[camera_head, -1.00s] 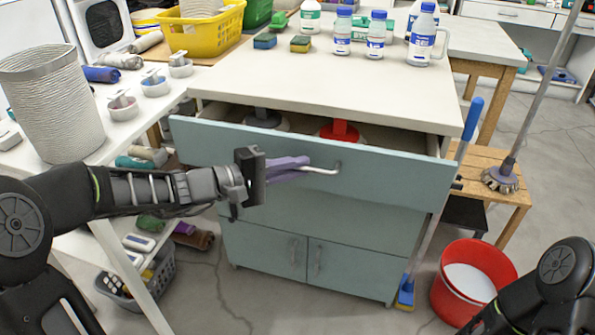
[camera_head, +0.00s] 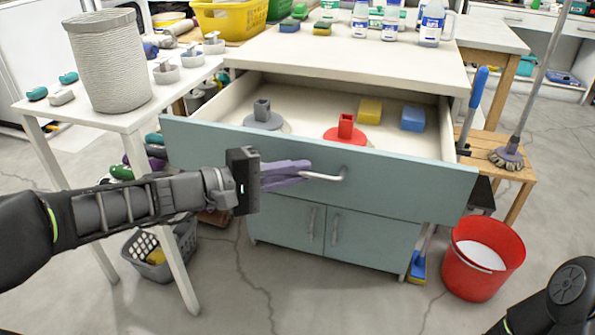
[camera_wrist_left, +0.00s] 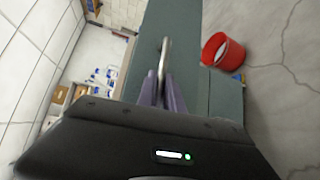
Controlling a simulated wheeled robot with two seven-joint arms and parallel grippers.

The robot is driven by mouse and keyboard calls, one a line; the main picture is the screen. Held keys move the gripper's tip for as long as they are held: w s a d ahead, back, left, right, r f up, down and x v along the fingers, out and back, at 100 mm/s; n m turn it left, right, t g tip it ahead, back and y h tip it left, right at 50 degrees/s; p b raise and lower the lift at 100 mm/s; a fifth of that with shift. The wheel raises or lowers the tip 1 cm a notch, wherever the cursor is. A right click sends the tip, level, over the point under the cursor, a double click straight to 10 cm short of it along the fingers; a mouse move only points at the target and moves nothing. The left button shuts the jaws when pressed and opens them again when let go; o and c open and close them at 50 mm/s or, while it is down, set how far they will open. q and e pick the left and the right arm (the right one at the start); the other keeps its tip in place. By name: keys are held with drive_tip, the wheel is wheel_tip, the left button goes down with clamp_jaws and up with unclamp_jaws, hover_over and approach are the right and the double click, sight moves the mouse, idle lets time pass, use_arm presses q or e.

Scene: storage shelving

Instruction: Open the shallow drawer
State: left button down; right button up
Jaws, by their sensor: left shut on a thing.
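The shallow drawer (camera_head: 400,190) has a teal front and is pulled well out from the cabinet under the white top. Inside it lie a grey-handled disc (camera_head: 262,116), a red-handled disc (camera_head: 345,130), a yellow block (camera_head: 370,111) and a blue block (camera_head: 413,119). My left gripper (camera_head: 305,174) has purple fingers shut on the metal drawer handle (camera_head: 330,178). The left wrist view also shows the fingers (camera_wrist_left: 163,92) on both sides of the handle bar (camera_wrist_left: 164,58). My right gripper is out of view; only part of my right arm shows at the lower right.
A white side table (camera_head: 130,118) with a ribbed basket (camera_head: 108,60) stands on the left. A grey crate (camera_head: 160,250) is on the floor. A red bucket (camera_head: 482,258), a blue-handled broom (camera_head: 478,92) and a wooden stool (camera_head: 515,175) stand at the right.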

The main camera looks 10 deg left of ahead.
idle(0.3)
use_arm(q)
drive_tip(key=c, duration=1.5)
unclamp_jaws()
drive_tip(key=shift+s, duration=0.1)
drive_tip(key=p+v, duration=0.1)
drive_tip(key=v, duration=0.6)
drive_tip(key=shift+s+a+p, duration=0.2)
drive_tip(key=shift+a+p, duration=0.15)
drive_tip(key=shift+p, duration=0.05)
